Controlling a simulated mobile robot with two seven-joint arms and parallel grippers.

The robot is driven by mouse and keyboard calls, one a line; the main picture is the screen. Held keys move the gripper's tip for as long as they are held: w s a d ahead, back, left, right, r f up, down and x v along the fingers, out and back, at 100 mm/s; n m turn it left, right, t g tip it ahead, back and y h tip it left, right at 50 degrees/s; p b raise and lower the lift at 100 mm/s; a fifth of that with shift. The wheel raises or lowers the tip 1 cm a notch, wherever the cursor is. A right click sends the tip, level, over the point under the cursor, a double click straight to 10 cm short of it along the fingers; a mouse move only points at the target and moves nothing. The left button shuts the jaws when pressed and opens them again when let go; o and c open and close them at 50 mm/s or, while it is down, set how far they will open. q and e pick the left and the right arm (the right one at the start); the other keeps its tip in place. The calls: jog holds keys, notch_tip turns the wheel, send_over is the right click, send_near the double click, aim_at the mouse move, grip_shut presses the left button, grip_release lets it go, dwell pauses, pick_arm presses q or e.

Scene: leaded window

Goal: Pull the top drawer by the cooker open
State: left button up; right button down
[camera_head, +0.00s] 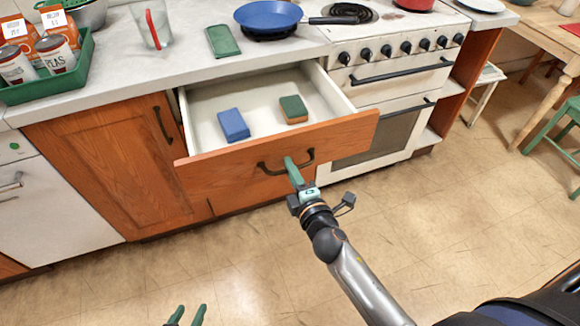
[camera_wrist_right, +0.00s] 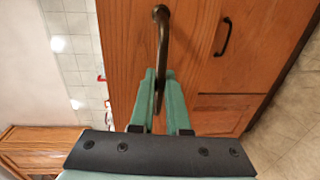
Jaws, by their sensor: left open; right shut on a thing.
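The top drawer (camera_head: 225,174) by the cooker is pulled out, and its white interior shows. Its dark curved handle (camera_head: 272,170) is on the wooden front. My right gripper (camera_head: 289,163) is at the right part of this handle. In the right wrist view the green fingers of the gripper (camera_wrist_right: 154,88) are shut around the handle (camera_wrist_right: 161,38). A blue sponge-like block (camera_head: 233,125) and a green and orange one (camera_head: 293,109) lie in the drawer. My left gripper (camera_head: 186,314) is open and empty over the floor at the bottom edge.
A cupboard door (camera_head: 95,165) is at the left. The counter holds a green tray (camera_head: 75,80) with tins and boxes. The floor (camera_head: 240,255) before the drawer is clear.

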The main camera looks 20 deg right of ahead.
pick_arm(q)
jog(key=shift+s, duration=0.3)
pick_arm(e)
jog(key=shift+s+d, duration=0.1)
jog(key=shift+s, duration=0.3)
jog(key=c, duration=0.9)
grip_release()
pick_arm(q)
jog(key=shift+s, duration=0.1)
